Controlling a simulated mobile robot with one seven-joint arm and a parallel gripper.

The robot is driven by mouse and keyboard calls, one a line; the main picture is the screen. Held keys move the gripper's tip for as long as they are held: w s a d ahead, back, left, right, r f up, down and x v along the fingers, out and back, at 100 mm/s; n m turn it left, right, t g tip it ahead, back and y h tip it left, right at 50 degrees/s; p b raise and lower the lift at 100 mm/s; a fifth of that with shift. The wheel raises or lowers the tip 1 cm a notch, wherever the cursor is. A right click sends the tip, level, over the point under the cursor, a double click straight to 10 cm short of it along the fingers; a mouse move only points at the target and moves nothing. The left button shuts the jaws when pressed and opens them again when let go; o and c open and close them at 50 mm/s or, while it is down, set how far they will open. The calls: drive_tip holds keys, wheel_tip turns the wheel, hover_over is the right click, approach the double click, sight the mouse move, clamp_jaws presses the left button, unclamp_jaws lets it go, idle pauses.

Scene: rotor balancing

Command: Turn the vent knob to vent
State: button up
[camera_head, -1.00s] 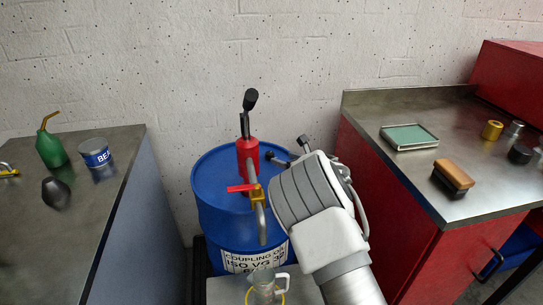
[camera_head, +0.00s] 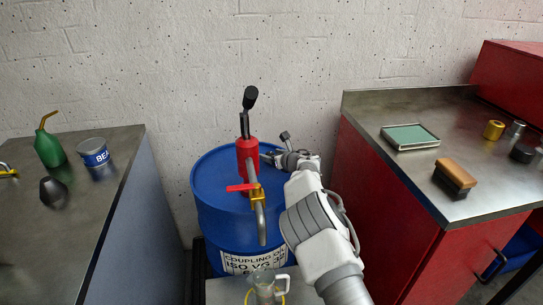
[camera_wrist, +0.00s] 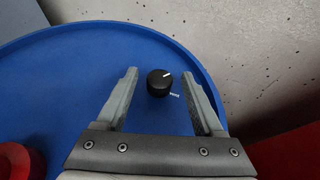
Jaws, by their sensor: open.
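The vent knob (camera_wrist: 159,83) is a small black round knob on the blue drum top. In the wrist view it lies between the tips of my open gripper (camera_wrist: 160,88), nearer the right finger and apart from both. A white line on the knob points up and to the right. A small white label (camera_wrist: 174,95) sits at the knob's lower right, its text too small to read surely. In the head view my gripper (camera_head: 270,157) is over the right side of the drum (camera_head: 215,170), and the knob cannot be made out there.
A red pump (camera_head: 248,155) with a black handle, red lever (camera_head: 240,187) and bent spout (camera_head: 261,220) stands on the drum, left of my gripper. A clear jug (camera_head: 265,285) is below the spout. A wall is behind; a red cabinet (camera_head: 385,215) stands right.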

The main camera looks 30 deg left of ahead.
drive_tip(key=shift+c, duration=0.2)
clamp_jaws()
drive_tip(key=shift+s+a+f+m+t+h+b, duration=0.15)
drive_tip(key=shift+m+t+h+b, duration=0.35)
drive_tip(key=shift+b, duration=0.7)
drive_tip(key=shift+m+t+h+b, duration=0.3)
drive_tip(key=shift+m+t+b, duration=0.3)
drive_tip(key=shift+m+b, duration=0.15)
drive_tip(key=shift+r+m+t+h+b, duration=0.2)
drive_tip(key=shift+m+t+h+b, duration=0.1)
drive_tip(key=shift+m+t+h, duration=0.1)
drive_tip(key=shift+o, duration=0.2)
unclamp_jaws()
drive_tip(key=v, duration=1.7)
drive_tip(key=shift+r+p, duration=0.1)
drive_tip(key=shift+p, duration=0.3)
